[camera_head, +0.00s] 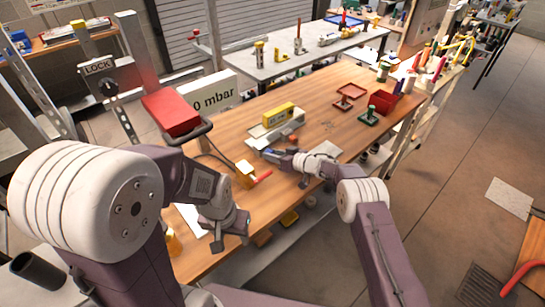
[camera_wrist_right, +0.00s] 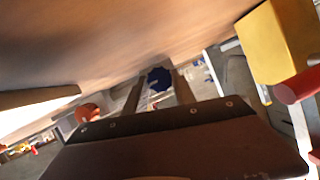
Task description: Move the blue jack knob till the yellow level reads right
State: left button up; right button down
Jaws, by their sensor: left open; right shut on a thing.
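The yellow level (camera_head: 279,115) lies on top of a pale platform (camera_head: 274,132) in the middle of the wooden bench. Its reading is too small to tell. My right gripper (camera_head: 276,154) is at the near side of this platform. In the right wrist view the blue jack knob (camera_wrist_right: 158,79) is between the two fingers of the right gripper (camera_wrist_right: 158,92), which is shut on it. In the head view the knob is mostly hidden by the gripper. My left gripper (camera_head: 226,232) is open and empty near the bench's front edge, apart from the level.
A yellow block with a red handle (camera_head: 246,173) stands on the bench left of my right gripper; it also shows in the wrist view (camera_wrist_right: 278,45). A red bin (camera_head: 383,102) is at right.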

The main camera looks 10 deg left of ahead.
jog(key=shift+w+f+m+g+y+b, duration=0.1)
jog(key=shift+m+g+y+b, duration=0.2)
jog(key=shift+m+b, duration=0.45)
